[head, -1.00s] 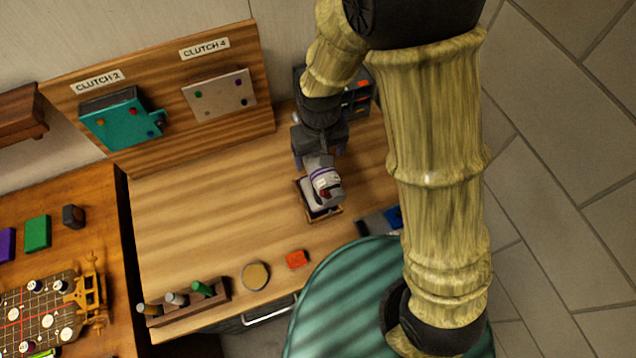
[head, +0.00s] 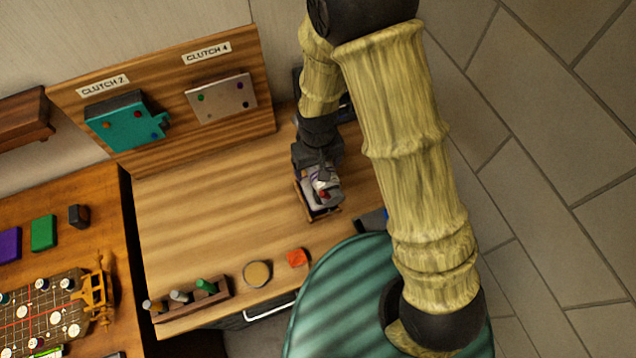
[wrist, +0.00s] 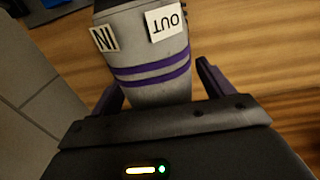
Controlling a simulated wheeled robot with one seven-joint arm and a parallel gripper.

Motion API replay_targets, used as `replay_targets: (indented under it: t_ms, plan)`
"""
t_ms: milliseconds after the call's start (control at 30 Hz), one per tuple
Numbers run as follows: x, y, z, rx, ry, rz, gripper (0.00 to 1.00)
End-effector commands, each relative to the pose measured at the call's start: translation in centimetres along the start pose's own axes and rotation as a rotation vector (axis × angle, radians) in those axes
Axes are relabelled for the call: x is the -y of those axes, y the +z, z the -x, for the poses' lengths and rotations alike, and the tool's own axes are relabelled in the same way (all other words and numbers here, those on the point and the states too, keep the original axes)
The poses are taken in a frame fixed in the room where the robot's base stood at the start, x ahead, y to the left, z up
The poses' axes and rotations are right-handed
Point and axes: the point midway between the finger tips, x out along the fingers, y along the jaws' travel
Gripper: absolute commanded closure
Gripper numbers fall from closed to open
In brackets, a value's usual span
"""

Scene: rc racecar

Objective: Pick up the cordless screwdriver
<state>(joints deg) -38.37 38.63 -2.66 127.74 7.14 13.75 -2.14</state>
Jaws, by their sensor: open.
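The cordless screwdriver is a grey, thick, rounded body with two purple bands and white IN and OUT labels. It shows in the wrist view (wrist: 150,55) and, small and partly covered, in the head view (head: 322,190). It rests in a small wooden cradle (head: 305,207) on the workbench. My gripper (head: 318,170) is at its far end in the head view. In the wrist view my gripper (wrist: 158,78) has its purple fingers spread, one on each side of the grey body. Whether the fingers touch it I cannot tell.
A dark bin unit (head: 347,108) stands close behind my wrist. A board with two clutch boxes rises at the back. The bench left of the cradle is clear.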

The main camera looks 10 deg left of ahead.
Motion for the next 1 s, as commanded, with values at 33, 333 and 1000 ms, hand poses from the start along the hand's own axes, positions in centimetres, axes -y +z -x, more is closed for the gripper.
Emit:
replay_targets:
  t_ms: [33,333,1000]
  plan:
    - [0.0,0.0,0.0,0.000,0.000,0.000,0.20]
    - [0.0,0.0,0.0,0.000,0.000,0.000,0.63]
    - [0.0,-0.2,1.7,-0.005,0.000,-0.001,0.86]
